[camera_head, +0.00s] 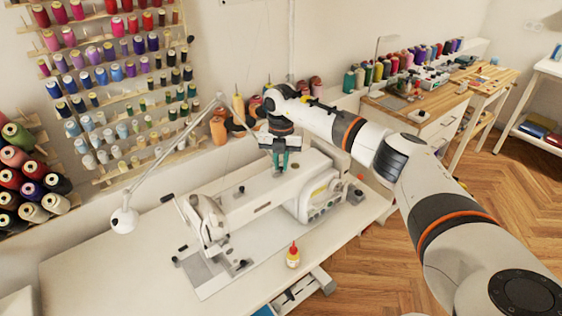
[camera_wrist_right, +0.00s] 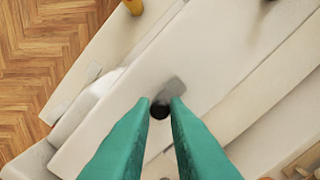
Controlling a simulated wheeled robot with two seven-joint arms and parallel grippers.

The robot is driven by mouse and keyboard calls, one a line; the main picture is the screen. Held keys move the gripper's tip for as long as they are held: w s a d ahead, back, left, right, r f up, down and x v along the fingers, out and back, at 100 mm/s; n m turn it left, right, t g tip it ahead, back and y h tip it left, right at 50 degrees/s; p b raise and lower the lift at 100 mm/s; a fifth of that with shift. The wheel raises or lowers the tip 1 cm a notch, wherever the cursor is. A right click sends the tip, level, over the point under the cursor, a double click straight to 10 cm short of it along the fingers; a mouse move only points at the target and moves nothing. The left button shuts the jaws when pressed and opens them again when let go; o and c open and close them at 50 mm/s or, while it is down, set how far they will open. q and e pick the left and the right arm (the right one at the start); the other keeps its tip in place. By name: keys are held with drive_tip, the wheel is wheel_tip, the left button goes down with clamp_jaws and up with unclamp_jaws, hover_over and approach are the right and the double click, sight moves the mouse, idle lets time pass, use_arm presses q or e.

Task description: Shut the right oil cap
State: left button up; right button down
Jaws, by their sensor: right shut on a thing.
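The white sewing machine (camera_head: 262,193) stands on the pale table. My right gripper (camera_head: 280,172), with green fingers, reaches down to the top of the machine towards its right end. In the right wrist view, the fingertips (camera_wrist_right: 160,104) are closed around a small black round part, the right oil cap (camera_wrist_right: 159,111). A grey flat piece (camera_wrist_right: 174,86) shows just beyond the tips. Another small black knob (camera_head: 241,189) stands on the machine's top further left. My left gripper is not in view.
A yellow bottle with a red tip (camera_head: 293,258) stands on the table in front of the machine. A white lamp arm (camera_head: 165,155) rises behind it on the left. Thread spools (camera_head: 110,75) line the wall. The table (camera_head: 110,270) is clear at front left.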

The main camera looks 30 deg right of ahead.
drive_tip(key=shift+r, duration=0.1)
drive_tip(key=c, duration=1.4)
unclamp_jaws()
drive_tip(key=shift+c, duration=0.2)
wheel_tip(320, 180, up, 12)
drive_tip(key=b, duration=0.2)
drive_tip(key=shift+b, duration=0.4)
